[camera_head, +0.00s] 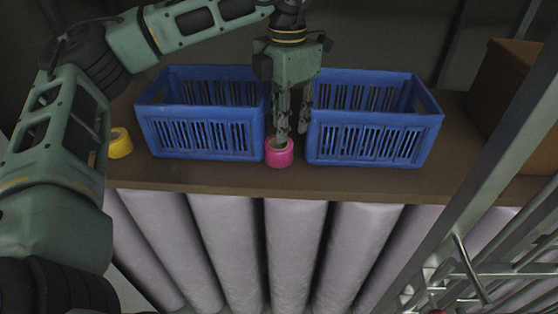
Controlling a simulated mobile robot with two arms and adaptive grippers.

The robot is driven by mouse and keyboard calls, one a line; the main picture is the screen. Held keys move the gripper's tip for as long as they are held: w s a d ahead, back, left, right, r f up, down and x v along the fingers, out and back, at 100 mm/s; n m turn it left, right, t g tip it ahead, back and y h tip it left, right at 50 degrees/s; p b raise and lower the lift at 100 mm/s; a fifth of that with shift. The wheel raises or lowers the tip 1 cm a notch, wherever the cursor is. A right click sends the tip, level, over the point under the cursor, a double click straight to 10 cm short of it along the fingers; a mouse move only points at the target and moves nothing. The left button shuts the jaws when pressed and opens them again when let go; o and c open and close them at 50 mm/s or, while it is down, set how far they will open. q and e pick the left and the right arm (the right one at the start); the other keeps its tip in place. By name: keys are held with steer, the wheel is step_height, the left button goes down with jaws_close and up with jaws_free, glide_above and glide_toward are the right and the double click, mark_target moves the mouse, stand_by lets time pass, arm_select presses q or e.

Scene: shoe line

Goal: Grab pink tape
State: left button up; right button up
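The pink tape (279,157) is a small roll on the brown shelf (220,177), at its front edge between two blue crates. My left gripper (292,132) points down from above, right over the tape. Its fingers are apart: one reaches down at the tape's hole or top, the other hangs to the right of the roll. I cannot tell whether a finger touches the tape. My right gripper is not in view.
A left blue crate (202,155) and a right blue crate (375,161) stand close on either side of the gripper. A yellow tape roll (120,143) is at the left. A cardboard box (500,75) stands at the right, behind a grey metal frame (470,180).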

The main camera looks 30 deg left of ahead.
mark_target(285, 149)
arm_select(q)
step_height(285, 149, down, 2)
steer(key=shift+f+b, duration=0.2)
steer(key=shift+b, duration=0.35)
step_height(285, 149, down, 3)
steer(key=shift+s+r+b, duration=0.1)
steer(key=shift+r+b, duration=0.05)
steer(key=shift+b, duration=0.75)
step_height(285, 149, down, 2)
steer(key=shift+b, duration=0.55)
steer(key=shift+w, duration=0.2)
steer(key=shift+s+r, duration=0.1)
steer(key=shift+s, duration=0.05)
steer(key=c, duration=0.4)
jaws_close()
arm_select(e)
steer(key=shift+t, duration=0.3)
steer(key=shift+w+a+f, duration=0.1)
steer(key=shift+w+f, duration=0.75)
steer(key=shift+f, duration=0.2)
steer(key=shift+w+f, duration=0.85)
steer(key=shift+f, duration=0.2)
